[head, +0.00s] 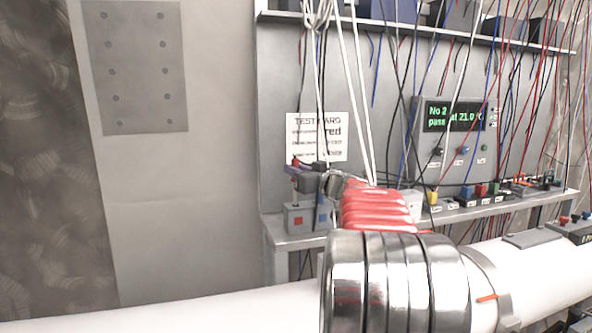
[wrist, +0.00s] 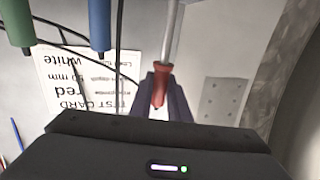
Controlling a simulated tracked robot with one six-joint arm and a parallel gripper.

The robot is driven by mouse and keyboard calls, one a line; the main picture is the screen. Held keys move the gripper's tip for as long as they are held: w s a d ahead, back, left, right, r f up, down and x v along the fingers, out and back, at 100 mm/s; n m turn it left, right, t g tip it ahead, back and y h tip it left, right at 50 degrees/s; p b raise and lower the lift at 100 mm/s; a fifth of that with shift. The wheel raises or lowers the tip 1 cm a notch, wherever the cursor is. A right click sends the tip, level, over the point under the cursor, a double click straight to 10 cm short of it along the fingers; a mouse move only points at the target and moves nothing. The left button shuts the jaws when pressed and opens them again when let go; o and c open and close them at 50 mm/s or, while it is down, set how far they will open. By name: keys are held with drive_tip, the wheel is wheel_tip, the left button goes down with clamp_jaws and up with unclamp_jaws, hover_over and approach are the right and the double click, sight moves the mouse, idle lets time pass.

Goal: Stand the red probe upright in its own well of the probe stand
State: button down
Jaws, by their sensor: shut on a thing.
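The red probe (wrist: 159,88) is held between the two fingertips of my gripper (wrist: 162,95) in the wrist view. Its metal shaft (wrist: 174,35) runs up out of that upside-down picture, so it points down, tilted slightly in the picture. In the head view my gripper (head: 308,179) is a small dark shape just above a grey block with a red square (head: 298,220), which looks like part of the probe stand. A blue-marked part (head: 322,214) adjoins it on the right. The shaft's lower end and the well opening cannot be made out.
Blue (wrist: 100,24) and green (wrist: 18,22) handles with dark cables show beside the red probe. A test card (head: 317,137) and a lit display unit (head: 455,125) are behind. Many wires hang over the shelf (head: 515,208). My steel arm hides part of the shelf.

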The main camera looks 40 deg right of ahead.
sight(296, 195)
drive_tip(key=shift+f, duration=3.65)
idle(0.5)
drive_tip(key=c, duration=1.6)
unclamp_jaws()
drive_tip(key=shift+s, duration=0.1)
drive_tip(key=v, duration=1.3)
drive_tip(key=shift+s+a, duration=0.1)
drive_tip(key=shift+s, duration=0.2)
